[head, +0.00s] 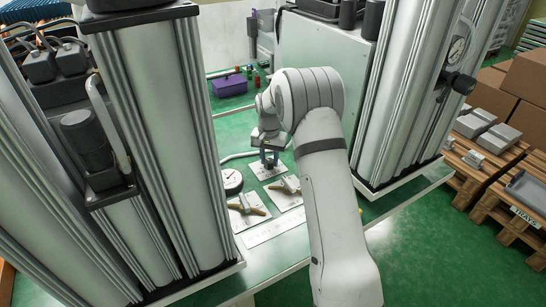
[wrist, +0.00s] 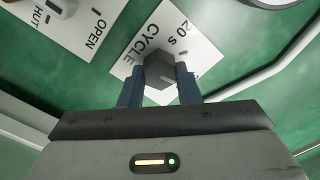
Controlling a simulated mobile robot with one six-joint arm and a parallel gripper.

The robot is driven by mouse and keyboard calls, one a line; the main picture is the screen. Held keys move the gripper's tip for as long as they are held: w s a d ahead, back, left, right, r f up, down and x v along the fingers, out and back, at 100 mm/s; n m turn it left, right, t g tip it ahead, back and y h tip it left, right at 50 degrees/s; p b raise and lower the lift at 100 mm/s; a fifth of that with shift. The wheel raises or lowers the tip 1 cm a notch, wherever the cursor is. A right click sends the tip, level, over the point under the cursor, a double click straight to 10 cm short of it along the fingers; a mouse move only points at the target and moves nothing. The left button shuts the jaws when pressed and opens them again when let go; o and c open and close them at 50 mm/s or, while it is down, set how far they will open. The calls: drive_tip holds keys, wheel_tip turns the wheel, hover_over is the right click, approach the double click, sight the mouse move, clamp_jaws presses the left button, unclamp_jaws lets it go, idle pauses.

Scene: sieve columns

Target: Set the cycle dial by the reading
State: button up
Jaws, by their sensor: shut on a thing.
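The cycle dial is a dark grey faceted knob (wrist: 158,68) on a white plate (wrist: 178,18) lettered "CYCLE" and "20 s" in the wrist view. My gripper (wrist: 160,76) has its two blue fingers on either side of the knob, shut on it. In the head view my gripper (head: 269,157) is down at the same white plate (head: 268,173), and the knob is hidden there. A round white-faced gauge (head: 231,181) lies left of the plate. Its needle is too small to read, and only its rim (wrist: 270,3) shows in the wrist view.
Two plates with brass-coloured handles (head: 247,205) (head: 289,185) stand close in front. One plate (wrist: 78,22) reads "OPEN" in the wrist view. Tall columns (head: 150,120) (head: 415,90) flank the bench. A purple box (head: 229,86) sits behind.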

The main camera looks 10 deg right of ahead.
sight(269, 160)
drive_tip(key=shift+w+r+m, duration=0.1)
drive_tip(key=shift+r+m, duration=0.05)
drive_tip(key=shift+m, duration=1.25)
drive_tip(key=shift+a, duration=0.15)
drive_tip(key=o, duration=1)
wheel_tip(269, 160, up, 8)
drive_tip(key=shift+f, duration=0.15)
